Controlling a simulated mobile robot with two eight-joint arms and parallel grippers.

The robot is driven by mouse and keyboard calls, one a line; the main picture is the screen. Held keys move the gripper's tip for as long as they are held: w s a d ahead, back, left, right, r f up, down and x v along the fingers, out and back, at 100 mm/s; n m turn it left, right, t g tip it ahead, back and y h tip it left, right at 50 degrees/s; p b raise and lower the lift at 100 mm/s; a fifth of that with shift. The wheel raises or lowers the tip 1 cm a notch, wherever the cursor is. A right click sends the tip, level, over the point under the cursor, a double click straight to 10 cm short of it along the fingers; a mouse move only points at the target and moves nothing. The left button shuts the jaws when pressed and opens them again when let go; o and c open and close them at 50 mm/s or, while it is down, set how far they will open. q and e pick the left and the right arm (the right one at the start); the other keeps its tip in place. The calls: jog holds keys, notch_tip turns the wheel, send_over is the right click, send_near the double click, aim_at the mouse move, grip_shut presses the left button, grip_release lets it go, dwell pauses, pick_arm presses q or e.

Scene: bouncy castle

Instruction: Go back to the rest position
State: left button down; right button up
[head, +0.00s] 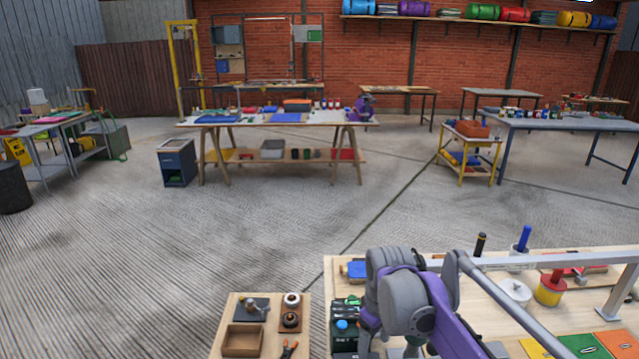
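A purple and grey arm of mine reaches up from the bottom of the head view, over the wooden workbench (480,307) at the lower right. No gripper fingers can be made out on it. It covers part of the bench top and the things behind it. My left gripper is not in view. No held object can be seen.
The bench carries a white round pot (514,292), a yellow and red pot (549,289), and a metal rail (560,260). A small wooden board (236,312) with an open box stands left of it. Open concrete floor (200,240) lies beyond, before a long worktable (275,122).

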jog(key=s+d+f+m+t+p, duration=0.2)
jog(key=s+m, duration=0.1)
jog(key=s, duration=0.8)
jog(key=s+d+f+m+t+p, duration=0.2)
jog(key=s+d+m, duration=0.1)
jog(key=s, duration=0.9)
jog(key=shift+d+f+m, duration=0.25)
jog(key=shift+f+m, duration=0.05)
jog(key=shift+m, duration=0.4)
